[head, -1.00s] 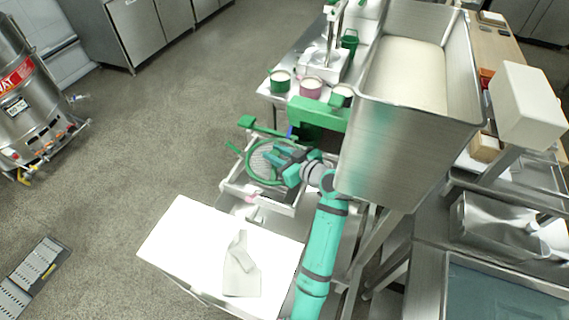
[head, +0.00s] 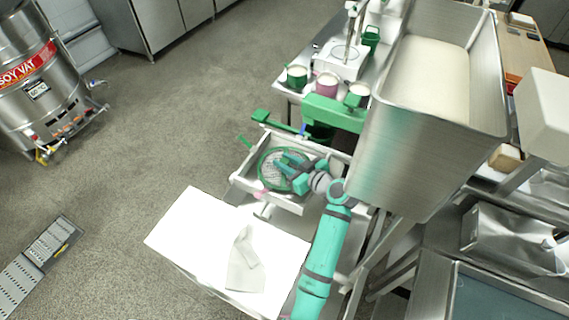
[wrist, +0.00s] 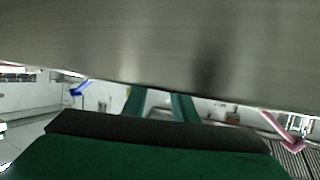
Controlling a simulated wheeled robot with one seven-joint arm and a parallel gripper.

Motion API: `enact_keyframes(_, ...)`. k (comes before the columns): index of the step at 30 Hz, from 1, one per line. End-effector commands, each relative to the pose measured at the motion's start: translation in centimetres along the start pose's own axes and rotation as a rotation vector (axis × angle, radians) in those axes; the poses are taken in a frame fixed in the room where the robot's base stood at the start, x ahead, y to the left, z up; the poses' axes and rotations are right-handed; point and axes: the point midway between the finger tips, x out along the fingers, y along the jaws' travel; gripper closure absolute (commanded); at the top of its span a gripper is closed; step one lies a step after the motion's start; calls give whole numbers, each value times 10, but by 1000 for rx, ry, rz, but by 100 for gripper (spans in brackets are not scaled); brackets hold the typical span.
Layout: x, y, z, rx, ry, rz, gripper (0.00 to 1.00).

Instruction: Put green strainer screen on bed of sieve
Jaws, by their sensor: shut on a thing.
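The green strainer screen (head: 270,176) is a round mesh disc with a green rim, in the head view at the middle. My gripper (head: 287,164) is shut on it from the right and covers part of its mesh and rim. The screen lies within the outline of the sieve's white rectangular frame (head: 236,181); I cannot tell whether it touches the bed. In the wrist view my gripper's fingers (wrist: 159,104) show small beyond a dark green body; the screen cannot be made out there.
A large steel hopper (head: 428,150) with pale contents stands close to the right of my arm. A green block (head: 333,112) and several cups, one pink (head: 327,86), sit behind the sieve. A white table (head: 195,230) with a cloth (head: 245,265) is in front.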

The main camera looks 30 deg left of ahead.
Motion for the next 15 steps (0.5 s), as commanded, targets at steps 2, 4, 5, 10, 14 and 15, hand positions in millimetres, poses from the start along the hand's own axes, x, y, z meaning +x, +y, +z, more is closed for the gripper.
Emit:
enact_keyframes(2, 4, -1, 8, 1, 0, -2, 100)
enact_keyframes(4, 6, -2, 11, 0, 1, -3, 100)
enact_keyframes(5, 6, -2, 11, -1, 1, -4, 100)
enact_keyframes(10, 5, -2, 10, -1, 1, -3, 100)
enact_keyframes(14, 6, -1, 13, 0, 0, -2, 70)
enact_keyframes(15, 5, -1, 13, 0, 0, -2, 60)
